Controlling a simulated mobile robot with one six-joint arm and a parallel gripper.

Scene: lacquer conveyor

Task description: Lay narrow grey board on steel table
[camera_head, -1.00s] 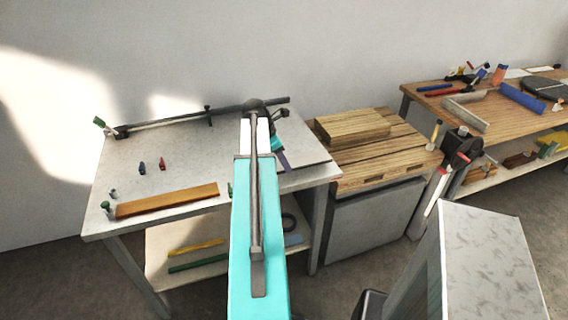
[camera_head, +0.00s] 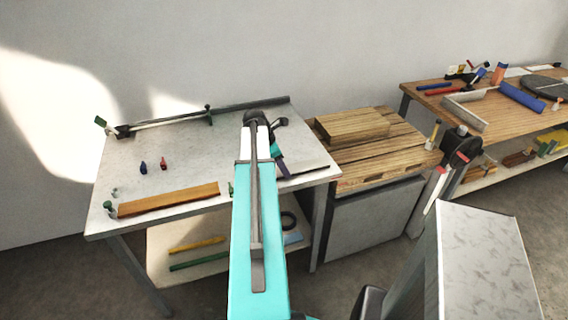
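The steel table (camera_head: 190,170) stands at the left with a pale grey top. A flat pale grey piece with a dark front edge, which looks like the grey board (camera_head: 309,158), is at the table's right end. It blends with the tabletop, and I cannot tell if it rests flat or is slightly raised. My gripper (camera_head: 281,163) is at this piece's left side, low over the table and pointing down. My turquoise arm and dark wrist cover much of it. Its fingertips are not clear, so its opening and any grip on the board cannot be seen.
A long dark bar (camera_head: 250,105) runs along the table's back edge. A brown wooden strip (camera_head: 170,199) lies in front, with small blue and red pieces (camera_head: 163,163) behind it. A wooden workbench with a wood block (camera_head: 352,125) stands close at right.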

